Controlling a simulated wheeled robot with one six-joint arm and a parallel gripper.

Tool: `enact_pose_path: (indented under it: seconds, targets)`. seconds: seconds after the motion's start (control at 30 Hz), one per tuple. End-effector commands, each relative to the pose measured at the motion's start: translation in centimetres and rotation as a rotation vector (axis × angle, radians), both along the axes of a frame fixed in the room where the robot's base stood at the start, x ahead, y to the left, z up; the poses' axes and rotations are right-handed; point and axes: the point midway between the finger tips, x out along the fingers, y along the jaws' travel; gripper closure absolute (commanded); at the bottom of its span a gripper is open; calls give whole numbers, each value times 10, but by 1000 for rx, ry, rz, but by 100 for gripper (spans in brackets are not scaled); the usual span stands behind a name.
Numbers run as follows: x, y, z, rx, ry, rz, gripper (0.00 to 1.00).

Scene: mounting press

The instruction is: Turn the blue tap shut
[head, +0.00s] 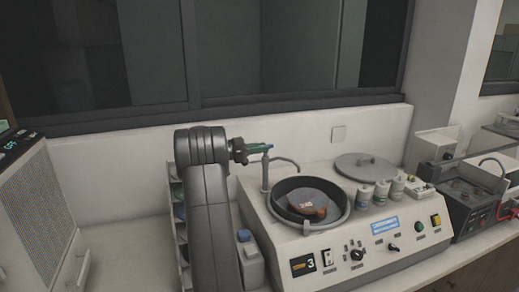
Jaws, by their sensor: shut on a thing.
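The tap is a thin grey metal pipe (265,172) at the back left of the polishing machine, with a curved spout reaching right over the bowl. A small blue handle (270,146) shows at its top. My gripper (263,148), with green fingers, comes in from the left at the tap's top and is shut on the blue handle. The fingers hide part of the handle, and its exact angle is too small to tell.
The machine (345,245) has a round black bowl (292,186) with a brownish piece inside, a grey lid (366,166) and several small canisters. A blue-capped bottle (250,262) stands beside my arm. The window wall is close behind.

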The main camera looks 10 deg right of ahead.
Motion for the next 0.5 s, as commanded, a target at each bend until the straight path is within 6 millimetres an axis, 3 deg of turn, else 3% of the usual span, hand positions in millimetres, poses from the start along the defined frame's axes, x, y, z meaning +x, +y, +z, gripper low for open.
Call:
enact_pose_path:
  seconds: [0.23,0.27,0.3,0.5]
  targets:
    - [0,0,1,-1,-1,1,100]
    - [0,0,1,-1,-1,1,78]
    - [0,0,1,-1,-1,1,70]
    - [0,0,1,-1,-1,1,68]
